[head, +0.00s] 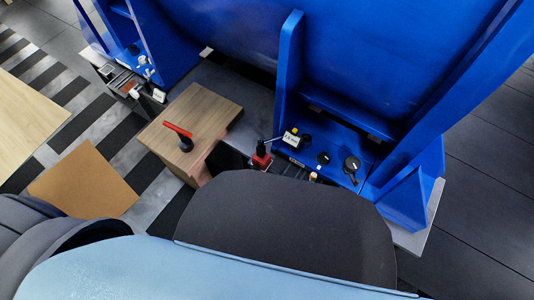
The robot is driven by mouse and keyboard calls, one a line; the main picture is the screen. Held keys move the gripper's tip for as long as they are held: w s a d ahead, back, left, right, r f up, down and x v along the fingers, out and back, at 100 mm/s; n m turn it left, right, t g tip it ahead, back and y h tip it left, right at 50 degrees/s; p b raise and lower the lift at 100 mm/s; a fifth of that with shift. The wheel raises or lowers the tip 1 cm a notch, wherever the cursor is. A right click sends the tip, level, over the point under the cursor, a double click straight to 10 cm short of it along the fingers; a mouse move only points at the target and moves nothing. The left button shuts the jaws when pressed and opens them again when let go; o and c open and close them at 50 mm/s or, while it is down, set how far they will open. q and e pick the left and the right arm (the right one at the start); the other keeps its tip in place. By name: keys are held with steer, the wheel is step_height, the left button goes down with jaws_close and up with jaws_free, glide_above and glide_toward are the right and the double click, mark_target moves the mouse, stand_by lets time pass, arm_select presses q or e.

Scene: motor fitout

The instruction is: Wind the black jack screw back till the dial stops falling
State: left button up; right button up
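A black knob with a small crank-like top (351,164) stands at the front of the blue motor foot, right of centre; it may be the black jack screw. A smaller round black knob (323,158) sits to its left. A small dial or display with a pale face (291,138) is beside them, near a red and black base (261,157) with a thin rod. The reading is too small to make out. Neither of my grippers shows in the head view.
A wooden block (205,112) carries a red-handled tool (178,131). The left foot (165,50) has another small pale-faced device (159,96). A tall blue rib (290,70) rises left of the knobs. A brown board (83,182) lies at left.

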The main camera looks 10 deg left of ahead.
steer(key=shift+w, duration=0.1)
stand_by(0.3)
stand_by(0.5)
arm_select(q)
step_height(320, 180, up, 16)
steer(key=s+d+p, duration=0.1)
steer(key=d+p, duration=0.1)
steer(key=p, duration=1.4)
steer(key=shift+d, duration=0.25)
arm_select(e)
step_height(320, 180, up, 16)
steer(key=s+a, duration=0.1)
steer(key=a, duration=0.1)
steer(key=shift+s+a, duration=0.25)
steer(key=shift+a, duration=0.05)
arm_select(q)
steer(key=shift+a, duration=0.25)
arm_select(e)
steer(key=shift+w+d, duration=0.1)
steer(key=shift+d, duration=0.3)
